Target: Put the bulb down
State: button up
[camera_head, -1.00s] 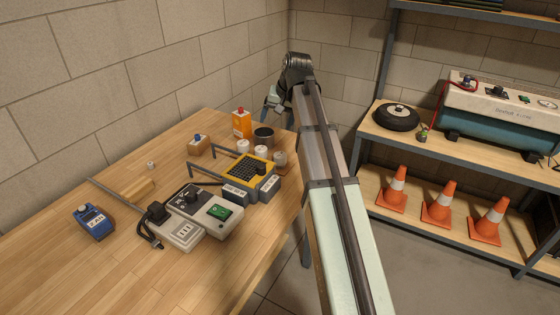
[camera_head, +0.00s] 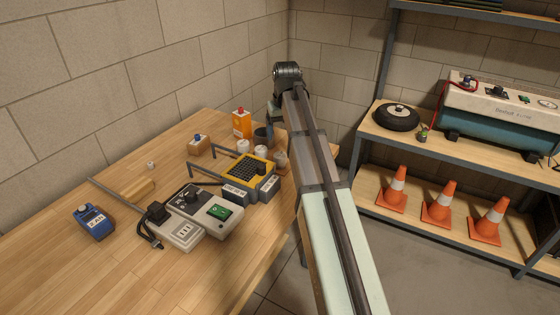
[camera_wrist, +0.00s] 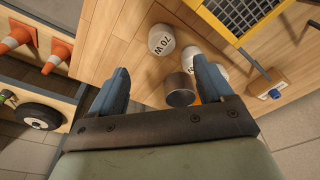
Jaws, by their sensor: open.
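A white rounded piece marked "70 W", which looks like a bulb (camera_wrist: 161,39), stands on the wooden table (camera_wrist: 125,35) in the wrist view, ahead of the gap between my fingertips and apart from them. A second white piece (camera_wrist: 217,68) is partly hidden by the right finger. In the head view, white pieces (camera_head: 243,147) and (camera_head: 261,151) stand behind the yellow device. My gripper (camera_wrist: 161,66) is open with nothing between its blue fingers. In the head view it is mostly hidden by my arm. I cannot tell which white piece is the task's bulb.
A dark tin (camera_wrist: 180,92) is close to the right finger. The table's front left is mostly clear; shelving with cones (camera_head: 440,204) is at right.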

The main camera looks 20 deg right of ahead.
aim_at(280, 155)
jog(key=f, duration=0.4)
jog(key=w+f, duration=0.1)
jog(key=f, duration=0.1)
jog(key=shift+f, duration=0.25)
jog(key=shift+w+a+f, duration=0.1)
jog(key=shift+w+f, duration=0.1)
jog(key=shift+f, duration=0.65)
jog(key=shift+w+d+f, duration=0.1)
jog(key=shift+w+f, duration=0.15)
jog(key=shift+f, duration=0.55)
jog(key=shift+w+a+f, duration=0.1)
jog(key=shift+w+f, duration=0.1)
jog(key=shift+f, duration=0.65)
jog(key=c, duration=1.3)
jog(key=shift+r, duration=5)
